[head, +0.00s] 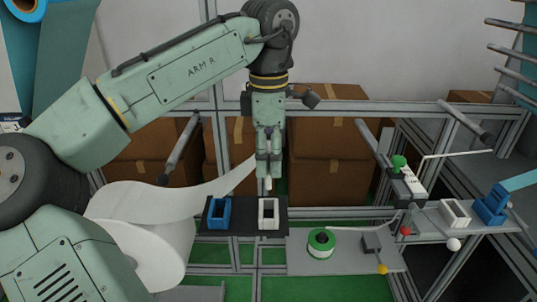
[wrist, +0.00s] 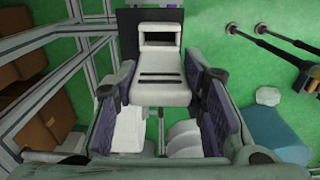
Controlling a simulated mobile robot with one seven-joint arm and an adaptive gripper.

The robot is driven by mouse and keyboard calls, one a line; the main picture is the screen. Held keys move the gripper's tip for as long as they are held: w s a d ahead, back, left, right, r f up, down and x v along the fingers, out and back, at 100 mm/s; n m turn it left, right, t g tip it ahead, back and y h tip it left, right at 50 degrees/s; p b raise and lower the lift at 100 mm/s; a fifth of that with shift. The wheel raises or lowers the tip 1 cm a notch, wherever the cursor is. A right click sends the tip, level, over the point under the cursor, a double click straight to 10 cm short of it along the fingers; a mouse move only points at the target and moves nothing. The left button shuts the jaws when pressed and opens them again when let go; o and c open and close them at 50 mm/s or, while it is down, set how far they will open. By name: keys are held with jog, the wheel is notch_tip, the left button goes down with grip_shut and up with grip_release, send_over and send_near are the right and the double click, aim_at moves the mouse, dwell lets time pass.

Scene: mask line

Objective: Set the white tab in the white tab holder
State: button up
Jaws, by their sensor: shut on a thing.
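My gripper (head: 268,172) points straight down and is shut on the white tab (head: 268,184). The tab's lower end shows below the fingers, just above the white tab holder (head: 268,213) in the head view. The holder is a white open-topped box with a dark opening, on a black plate. In the wrist view the white tab (wrist: 160,92), with dark slots, sits between the two fingers (wrist: 160,85). The white holder (wrist: 160,35) shows just beyond it. I cannot tell whether tab and holder touch.
A blue holder (head: 219,213) stands left of the white one on the black plate (head: 243,226). A green-and-white roll (head: 321,242) lies on the grey plate to the right. Another white box (head: 455,214) and a blue part (head: 490,207) are farther right. White sheet (head: 150,225) hangs at left.

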aim_at(269, 179)
jog(key=shift+f, duration=1.2)
notch_tip(269, 179, down, 3)
jog(key=b, duration=0.3)
jog(key=shift+f, duration=0.1)
jog(key=shift+f+b, duration=1.2)
jog(key=shift+f, duration=0.95)
jog(key=shift+f, duration=0.25)
jog(key=o, duration=1.2)
